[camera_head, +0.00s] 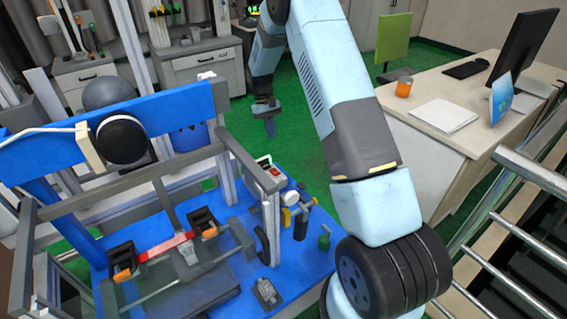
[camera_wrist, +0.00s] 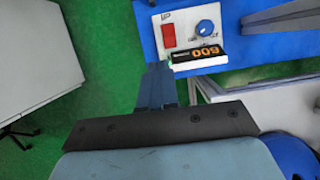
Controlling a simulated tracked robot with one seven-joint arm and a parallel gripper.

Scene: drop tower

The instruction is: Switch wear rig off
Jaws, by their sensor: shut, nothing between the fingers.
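The wear rig (camera_head: 155,265) stands on a blue bench at the lower left of the head view. Its small control box shows in the wrist view with a red switch (camera_wrist: 168,34), a blue knob (camera_wrist: 205,27) and a dark display (camera_wrist: 196,55) with orange digits. In the head view the red switch (camera_head: 274,171) is small, at the bench's back right. My gripper (camera_head: 270,130) is shut and empty, pointing down above the green floor behind the box. In the wrist view my gripper (camera_wrist: 157,68) has its fingertips just below the switch in the picture, apparently apart from it. The switch position is unclear.
Grey frame posts (camera_head: 268,225) and a blue beam (camera_head: 170,108) surround the rig. A desk (camera_head: 440,145) with a monitor stands at the right, near metal railings (camera_head: 520,170). Green floor (camera_head: 310,150) is open between bench and desk.

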